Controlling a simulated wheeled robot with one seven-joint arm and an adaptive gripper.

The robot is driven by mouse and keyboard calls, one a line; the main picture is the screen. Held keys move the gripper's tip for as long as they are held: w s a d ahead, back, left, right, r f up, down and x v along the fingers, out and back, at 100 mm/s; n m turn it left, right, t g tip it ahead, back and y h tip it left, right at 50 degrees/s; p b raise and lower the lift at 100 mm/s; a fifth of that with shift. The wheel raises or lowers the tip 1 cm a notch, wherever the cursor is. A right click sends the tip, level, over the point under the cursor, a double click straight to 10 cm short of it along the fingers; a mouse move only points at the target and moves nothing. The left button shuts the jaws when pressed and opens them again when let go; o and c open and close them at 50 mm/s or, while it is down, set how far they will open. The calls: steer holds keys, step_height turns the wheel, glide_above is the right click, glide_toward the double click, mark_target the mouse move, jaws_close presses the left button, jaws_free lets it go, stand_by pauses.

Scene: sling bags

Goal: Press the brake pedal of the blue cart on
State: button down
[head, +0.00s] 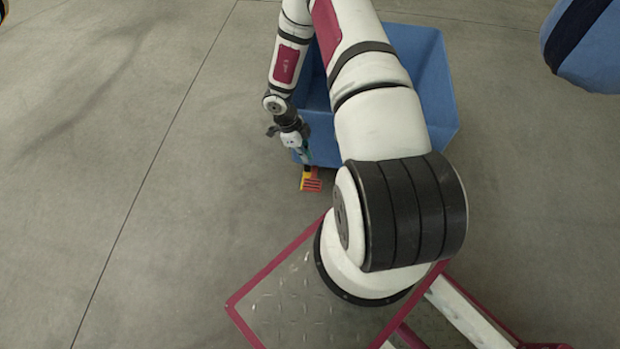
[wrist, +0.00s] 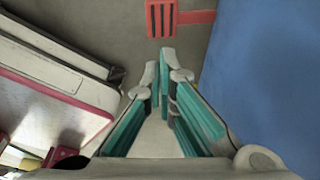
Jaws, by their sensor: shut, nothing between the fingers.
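The blue cart (head: 432,85) stands on the floor behind my arm, which hides much of it. Its side fills the right of the wrist view (wrist: 270,80). The brake pedal (head: 311,184) is red with dark slots and a yellow part beside it, low at the cart's near left corner. The pedal also shows at the top of the wrist view (wrist: 161,18), with a red bar running right toward the cart. My gripper (head: 306,160) points down just above the pedal, shut and empty. In the wrist view, its fingertips (wrist: 160,62) lie just below the pedal; contact cannot be told.
My own base plate is at the bottom of the head view. Another blue object (head: 590,60) with a dark part stands at the top right. The grey concrete floor (head: 130,170) is clear to the left.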

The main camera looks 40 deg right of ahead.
steer(key=shift+f, duration=0.1)
steer(key=b, duration=0.5)
glide_toward(310, 189)
steer(key=d+f, duration=0.1)
steer(key=s+d+f, duration=0.1)
steer(key=f, duration=0.1)
steer(key=d+f, duration=0.1)
steer(key=shift+s+d+f, duration=0.1)
steer(key=shift+s+f, duration=0.25)
steer(key=shift+f, duration=0.05)
steer(key=shift+x, duration=0.75)
steer(key=shift+a, duration=0.25)
steer(key=shift+s+a+f+b, duration=0.15)
steer(key=shift+a+f+b, duration=0.1)
steer(key=shift+f+b, duration=0.55)
steer(key=shift+s+a+f+b, duration=0.25)
steer(key=shift+f+b, duration=0.1)
steer(key=shift+f, duration=0.8)
steer(key=shift+s+a+f+b, duration=0.1)
steer(key=shift+a+f+b, duration=0.15)
steer(key=shift+f+b, duration=0.55)
steer(key=shift+f, duration=0.15)
steer(key=a+r+p, duration=0.5)
steer(key=r+p, duration=0.2)
steer(key=r, duration=0.6)
steer(key=shift+s+p, duration=0.2)
steer(key=shift+p, duration=0.1)
